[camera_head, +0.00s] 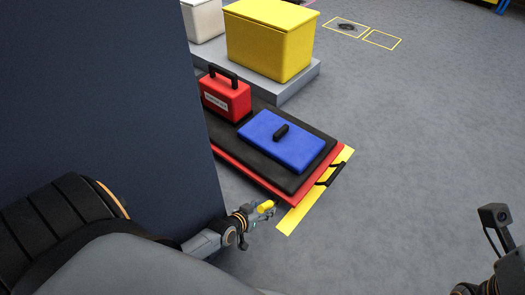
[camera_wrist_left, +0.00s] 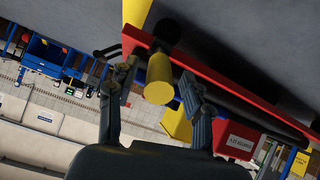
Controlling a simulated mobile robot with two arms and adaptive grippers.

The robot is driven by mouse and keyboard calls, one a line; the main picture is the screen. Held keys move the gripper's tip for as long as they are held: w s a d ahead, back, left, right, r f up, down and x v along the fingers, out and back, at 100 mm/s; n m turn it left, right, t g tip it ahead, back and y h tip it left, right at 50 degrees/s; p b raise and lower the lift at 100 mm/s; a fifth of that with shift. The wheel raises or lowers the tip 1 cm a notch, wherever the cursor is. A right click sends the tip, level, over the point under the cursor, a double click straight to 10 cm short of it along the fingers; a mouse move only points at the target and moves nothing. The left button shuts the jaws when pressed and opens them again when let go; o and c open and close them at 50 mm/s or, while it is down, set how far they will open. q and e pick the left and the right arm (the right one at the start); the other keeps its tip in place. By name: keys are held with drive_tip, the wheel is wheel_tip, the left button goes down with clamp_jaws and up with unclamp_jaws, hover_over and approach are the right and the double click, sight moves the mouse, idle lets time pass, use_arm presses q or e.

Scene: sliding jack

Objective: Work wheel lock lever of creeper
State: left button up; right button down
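The creeper is a low red board with a black pad, and its red edge (camera_head: 256,172) shows in the head view. A yellow lever grip (camera_head: 265,206) sticks out at its near corner. In the left wrist view, the yellow grip (camera_wrist_left: 159,80) ends a dark stem at the red frame (camera_wrist_left: 215,75). My left gripper (camera_head: 262,210) is at the grip. In the wrist view, its fingers (camera_wrist_left: 158,88) are spread on either side of the grip, with gaps visible. Part of my right arm shows at the lower right of the head view; its fingers cannot be seen.
A blue case (camera_head: 280,142) and a red toolbox (camera_head: 225,97) rest on the creeper. A black handle (camera_head: 331,174) is at its right end, beside yellow floor tape (camera_head: 300,208). A dark blue wall (camera_head: 150,100) stands close left. A yellow bin (camera_head: 268,42) is behind.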

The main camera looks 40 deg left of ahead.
use_arm(q)
drive_tip(key=shift+s, duration=0.15)
drive_tip(key=v, duration=1.1)
drive_tip(key=shift+s+r, duration=0.3)
drive_tip(key=shift+r, duration=0.05)
